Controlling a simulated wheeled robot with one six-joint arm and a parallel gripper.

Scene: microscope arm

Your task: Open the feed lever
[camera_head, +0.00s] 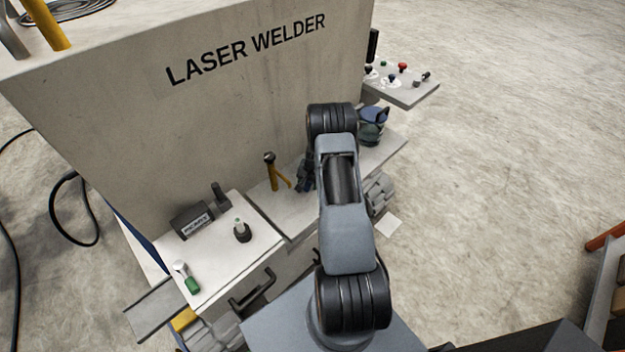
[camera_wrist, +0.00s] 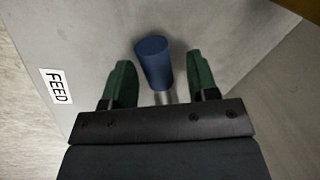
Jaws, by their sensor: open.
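The feed lever (camera_wrist: 154,62) shows in the wrist view as a dark blue cylindrical grip on a thin metal rod. It stands near the middle of the picture. My gripper (camera_wrist: 160,70) has its two green fingers apart, one on each side of the lever. The blue grip is between the fingers, with a visible gap to each, wider on the right. The rod's lower end is hidden by the gripper body. In the head view my arm covers much of the work area, and I cannot clearly make out the lever there.
A white FEED label (camera_wrist: 58,86) is on the grey panel left of the lever. In the head view the large laser welder cabinet (camera_head: 230,110) stands behind my arm. A yellow-handled tool (camera_head: 272,170), a small black knob (camera_head: 242,232) and a side button panel (camera_head: 405,92) are around it. Open floor lies right.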

